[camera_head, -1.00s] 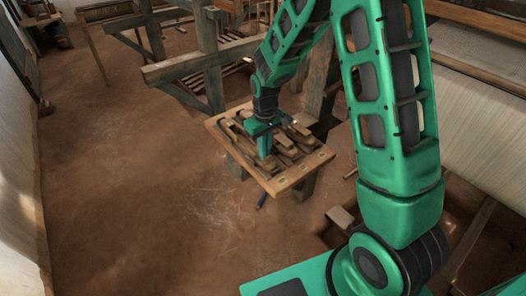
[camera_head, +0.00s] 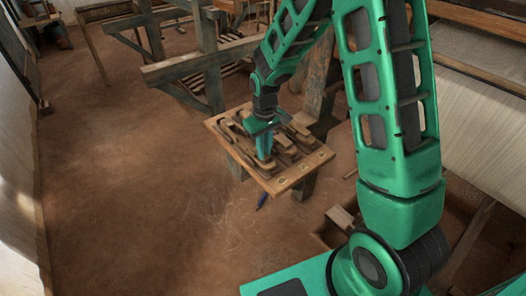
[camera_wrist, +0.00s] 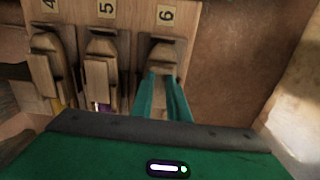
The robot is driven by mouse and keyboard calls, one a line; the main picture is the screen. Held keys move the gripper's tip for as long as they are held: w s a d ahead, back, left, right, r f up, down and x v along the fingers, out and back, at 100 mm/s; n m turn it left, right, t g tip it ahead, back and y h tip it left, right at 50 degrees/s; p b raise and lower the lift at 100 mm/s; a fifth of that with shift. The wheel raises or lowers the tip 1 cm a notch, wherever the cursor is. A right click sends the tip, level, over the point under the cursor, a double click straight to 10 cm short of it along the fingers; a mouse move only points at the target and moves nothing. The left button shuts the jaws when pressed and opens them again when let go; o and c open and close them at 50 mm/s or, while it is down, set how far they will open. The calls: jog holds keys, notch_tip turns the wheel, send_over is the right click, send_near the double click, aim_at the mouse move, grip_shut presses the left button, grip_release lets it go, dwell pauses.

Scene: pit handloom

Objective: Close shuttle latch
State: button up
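In the head view, several wooden shuttles (camera_head: 240,133) lie on a small wooden stand (camera_head: 309,166). My gripper (camera_head: 264,158) points down among them. In the wrist view, shuttles lie below labels 4, 5 and 6. My gripper's two teal fingers (camera_wrist: 160,76) are at the shuttle (camera_wrist: 163,52) below label 6, with a gap between them. They cover much of that shuttle, and its latch cannot be made out. The shuttle (camera_wrist: 101,73) below label 5 shows a wooden plate and a purple bit. The shuttle (camera_wrist: 46,62) below label 4 shows a yellow bit.
A timber loom frame (camera_head: 205,60) stands behind the stand. A pale cloth or warp (camera_head: 485,100) lies at the right. A blue object (camera_head: 262,201) lies on the floor by the stand. The earth floor (camera_head: 130,180) to the left is clear.

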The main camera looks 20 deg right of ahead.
notch_tip(320, 180, up, 10)
dwell(0.5)
